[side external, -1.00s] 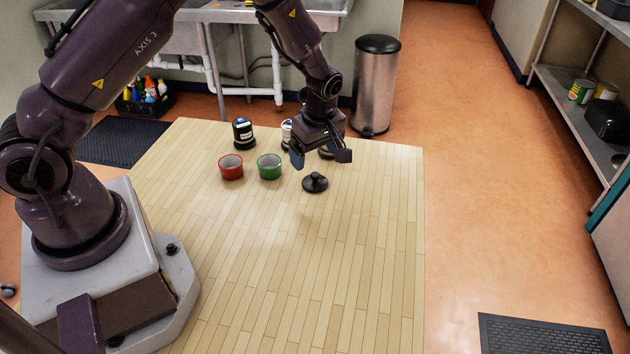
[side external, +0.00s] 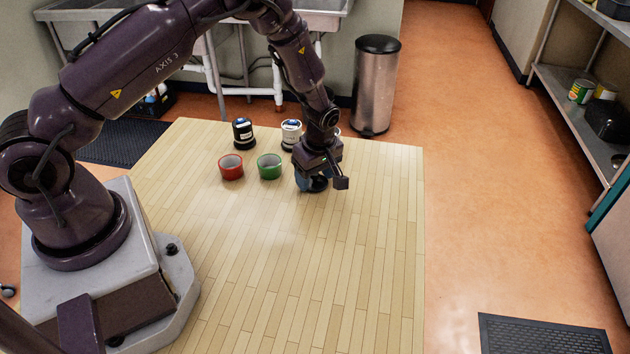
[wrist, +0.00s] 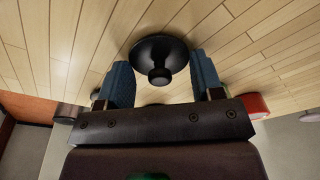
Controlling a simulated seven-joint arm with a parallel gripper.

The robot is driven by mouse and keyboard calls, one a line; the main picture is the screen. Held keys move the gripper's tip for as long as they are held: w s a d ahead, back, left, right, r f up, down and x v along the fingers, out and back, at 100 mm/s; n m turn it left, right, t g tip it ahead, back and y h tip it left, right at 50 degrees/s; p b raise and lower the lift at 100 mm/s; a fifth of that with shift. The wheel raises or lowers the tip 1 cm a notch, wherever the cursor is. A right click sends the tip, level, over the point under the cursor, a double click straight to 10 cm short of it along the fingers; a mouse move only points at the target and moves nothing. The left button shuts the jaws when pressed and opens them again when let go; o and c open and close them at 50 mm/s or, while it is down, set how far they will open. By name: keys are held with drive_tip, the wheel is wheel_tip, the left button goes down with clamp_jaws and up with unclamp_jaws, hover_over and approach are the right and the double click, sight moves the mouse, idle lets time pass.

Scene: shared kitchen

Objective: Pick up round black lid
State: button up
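The round black lid (wrist: 160,53) lies on the wooden table with its knob up, in the wrist view. In the side view the lid (side external: 318,184) is mostly hidden behind my gripper. My gripper (side external: 320,184) is low over the lid, close to the table top. In the wrist view my gripper (wrist: 163,75) is open, with one blue finger on each side of the lid's knob. A gap shows between each finger and the knob, so nothing is held.
A green bowl (side external: 269,167) stands just left of my gripper, with a red bowl (side external: 231,167) beyond it. A black jar (side external: 243,133) and a white-labelled jar (side external: 291,133) stand behind. The front of the wooden table (side external: 290,270) is clear.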

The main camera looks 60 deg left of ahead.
drive_tip(key=shift+c, duration=1)
